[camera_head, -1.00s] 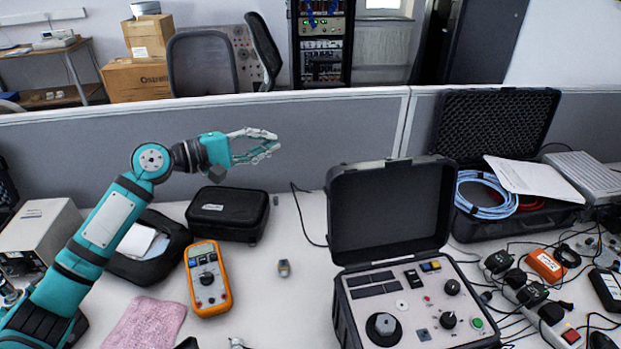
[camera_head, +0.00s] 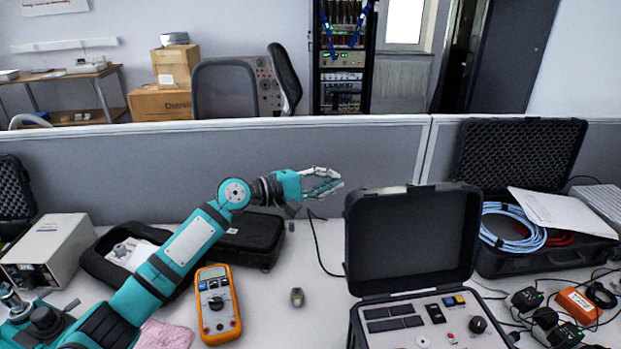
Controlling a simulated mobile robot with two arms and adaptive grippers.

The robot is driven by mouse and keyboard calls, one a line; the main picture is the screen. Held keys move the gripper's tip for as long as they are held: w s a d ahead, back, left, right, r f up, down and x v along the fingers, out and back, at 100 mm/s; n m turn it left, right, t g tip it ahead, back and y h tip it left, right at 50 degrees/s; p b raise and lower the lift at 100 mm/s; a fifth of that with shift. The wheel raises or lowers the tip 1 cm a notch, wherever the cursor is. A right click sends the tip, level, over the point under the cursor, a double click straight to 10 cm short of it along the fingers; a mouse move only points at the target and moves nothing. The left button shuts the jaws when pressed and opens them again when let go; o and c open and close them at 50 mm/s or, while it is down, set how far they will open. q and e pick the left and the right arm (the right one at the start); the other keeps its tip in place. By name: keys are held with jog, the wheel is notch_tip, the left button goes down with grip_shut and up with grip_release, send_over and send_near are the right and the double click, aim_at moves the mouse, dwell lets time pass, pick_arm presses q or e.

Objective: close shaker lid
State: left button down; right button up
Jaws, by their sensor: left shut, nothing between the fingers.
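The shaker is a dark case with a light control panel (camera_head: 425,316) of knobs and switches, at the lower right of the head view. Its black lid (camera_head: 408,238) stands upright, open, behind the panel. My left gripper (camera_head: 338,181) is shut and empty, just left of the lid's top left corner and near its top edge in the picture. I cannot tell the depth gap between them; no contact shows. The front of the panel is cut off by the bottom edge. My right gripper is not in view.
An open black case with blue cable (camera_head: 515,228) stands at right. Power strips and cables crowd the right side. A grey partition (camera_head: 110,170) runs behind.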

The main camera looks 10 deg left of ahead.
pick_arm(q)
jog(key=s, duration=0.1)
jog(key=s+p, duration=0.1)
jog(key=s+d+r, duration=0.1)
jog(key=shift+s, duration=0.2)
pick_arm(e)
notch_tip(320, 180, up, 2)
